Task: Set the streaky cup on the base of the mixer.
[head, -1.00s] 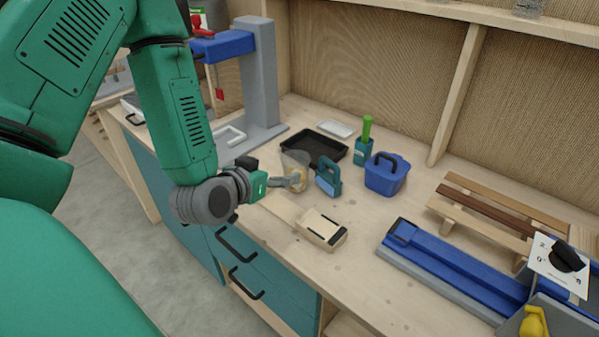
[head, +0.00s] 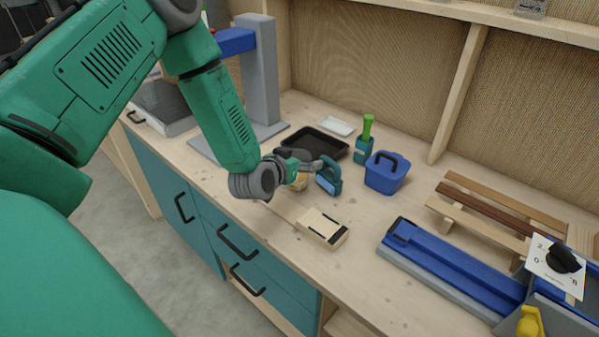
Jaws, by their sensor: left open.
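The mixer (head: 262,75) is a tall grey stand with a blue arm at the back left of the bench. Its flat grey base (head: 204,148) is partly hidden behind my left arm. The streaky cup (head: 298,183) is a small clear cup with yellowish marks, standing on the bench in front of the black tray. My left gripper (head: 318,163) is open, and its fingers lie over the cup's upper part in the picture. They hide most of the cup, and I cannot tell whether they touch it. My right gripper is not in view.
A blue-teal handled tool (head: 328,176) stands just right of the cup. Behind are a black tray (head: 314,144), a green-handled brush in a holder (head: 364,145) and a blue caddy (head: 386,175). A beige block (head: 322,228) lies in front.

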